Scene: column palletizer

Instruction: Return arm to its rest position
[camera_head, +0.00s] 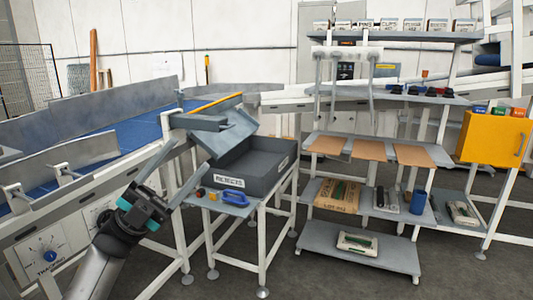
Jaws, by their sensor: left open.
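My left gripper (168,178) shows at the lower left, with its arm coming up from the bottom edge. Its two long grey fingers are spread wide apart, and nothing is between them. It hangs in front of the conveyor frame, left of the small table with the grey REJECTS bin (228,182). My right gripper is not in view.
The conveyor (130,133) with its blue belt runs along the left. The bin's table also bears a blue-handled tool (235,198). A shelf rack (360,250) with cardboard sheets and packages stands at right, beside a yellow cabinet (490,138). Grey floor is open in front.

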